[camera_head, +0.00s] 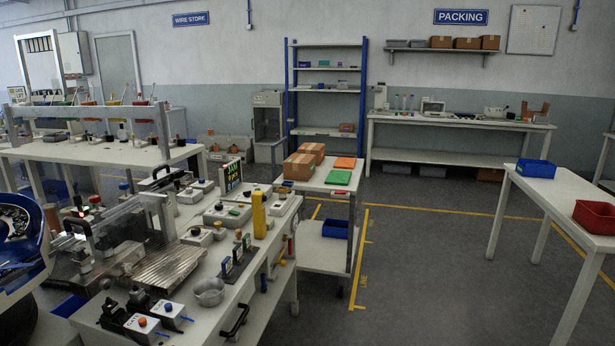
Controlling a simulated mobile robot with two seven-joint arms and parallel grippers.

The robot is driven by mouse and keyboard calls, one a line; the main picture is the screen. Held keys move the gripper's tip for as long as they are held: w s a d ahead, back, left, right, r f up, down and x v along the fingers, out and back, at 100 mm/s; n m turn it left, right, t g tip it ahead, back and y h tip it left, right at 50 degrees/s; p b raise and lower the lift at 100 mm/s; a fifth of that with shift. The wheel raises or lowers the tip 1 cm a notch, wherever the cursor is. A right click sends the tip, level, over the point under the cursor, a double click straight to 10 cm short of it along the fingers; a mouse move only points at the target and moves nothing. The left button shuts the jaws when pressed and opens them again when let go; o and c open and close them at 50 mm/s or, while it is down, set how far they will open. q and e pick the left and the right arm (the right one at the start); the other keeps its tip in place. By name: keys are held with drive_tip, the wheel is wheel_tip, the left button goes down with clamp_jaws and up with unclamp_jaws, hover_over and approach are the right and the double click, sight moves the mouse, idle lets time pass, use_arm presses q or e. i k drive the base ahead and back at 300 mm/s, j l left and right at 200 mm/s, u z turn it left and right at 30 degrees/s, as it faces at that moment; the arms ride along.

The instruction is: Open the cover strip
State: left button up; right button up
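No part labelled as a cover strip can be made out. A clear, see-through cover (112,215) stands over the machine on the left workbench, and it looks lowered, though its exact position is hard to tell. A ribbed metal plate (158,270) lies in front of it. A blue round bowl (22,243) with dark small parts inside is at the left edge, partly cut off. Neither of my grippers shows in the head view.
The left workbench (205,318) also carries a metal cup (209,291), a yellow post (259,215) and two small switch boxes. A trolley (325,179) with cartons (299,166) stands beside it. A table with a red bin (594,216) is at right. The floor between is clear.

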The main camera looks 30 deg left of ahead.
sight(156, 178)
drive_tip(key=i+u, duration=0.25)
drive_tip(key=i, duration=0.2)
drive_tip(key=i+l+u, duration=0.25)
drive_tip(key=i, duration=0.25)
drive_tip(key=i+l+u, duration=0.1)
drive_tip(key=i+u, duration=0.2)
drive_tip(key=i, duration=0.15)
